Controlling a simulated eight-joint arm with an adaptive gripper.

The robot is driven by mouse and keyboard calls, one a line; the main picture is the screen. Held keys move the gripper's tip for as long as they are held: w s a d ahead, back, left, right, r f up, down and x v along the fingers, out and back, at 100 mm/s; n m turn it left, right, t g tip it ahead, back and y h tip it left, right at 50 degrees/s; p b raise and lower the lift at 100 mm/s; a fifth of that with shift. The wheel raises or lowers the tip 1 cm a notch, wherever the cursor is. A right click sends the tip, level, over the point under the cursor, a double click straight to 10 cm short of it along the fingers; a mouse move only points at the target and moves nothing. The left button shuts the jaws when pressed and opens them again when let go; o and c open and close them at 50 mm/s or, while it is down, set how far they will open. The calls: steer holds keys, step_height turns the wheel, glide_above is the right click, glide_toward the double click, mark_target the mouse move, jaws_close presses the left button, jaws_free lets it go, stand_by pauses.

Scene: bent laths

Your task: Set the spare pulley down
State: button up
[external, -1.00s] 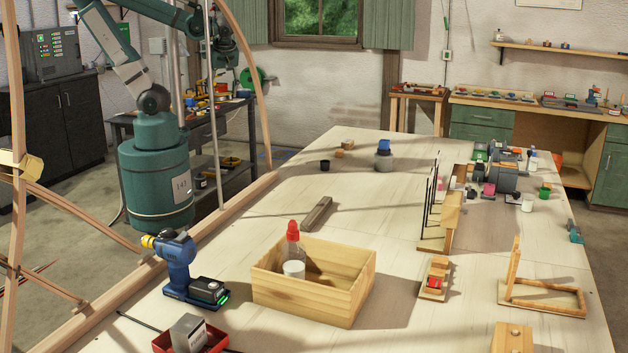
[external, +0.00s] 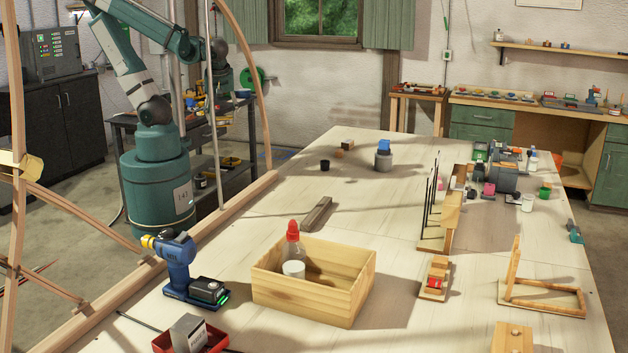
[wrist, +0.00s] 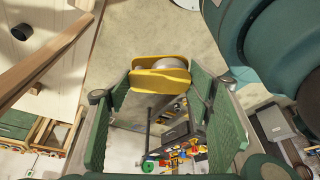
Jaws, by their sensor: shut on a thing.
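The spare pulley (wrist: 160,78) has a yellow body and a silver-grey wheel. In the wrist view it sits between the green pads of my gripper (wrist: 160,86), which is shut on it. The pulley is held over the pale floor, clear of the worktable, whose edge shows at the left. In the external view my arm reaches behind the upright poles at upper left. There the gripper is partly hidden and the pulley cannot be made out.
The long worktable (external: 400,215) has an open wooden box (external: 310,298), a blue drill (external: 178,265) and a grey-brown block (external: 317,214) on it. Bent laths (external: 15,100) and poles stand at the left. Pale table surface is free behind the wooden box.

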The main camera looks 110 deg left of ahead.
steer(key=shift+w+d+f+m+t+h+b, duration=1.05)
steer(key=shift+w+d+f+m+b, duration=3.35)
steer(key=shift+w, duration=7.45)
steer(key=shift+w+d+f+m+t+h+b, duration=1.45)
steer(key=shift+w+d+m, duration=3.7)
steer(key=shift+w+d, duration=5.1)
steer(key=shift+w+d+f+m+t+h+b, duration=0.6)
steer(key=shift+w+d+f+m+b, duration=3.55)
steer(key=shift+w, duration=9.35)
steer(key=shift+d+r+m+p, duration=0.55)
steer(key=shift+d+r+m, duration=0.05)
steer(key=shift+r+m, duration=0.1)
steer(key=shift+f+b, duration=0.7)
steer(key=shift+f, duration=1.8)
steer(key=shift+f, duration=0.1)
steer(key=o, duration=1)
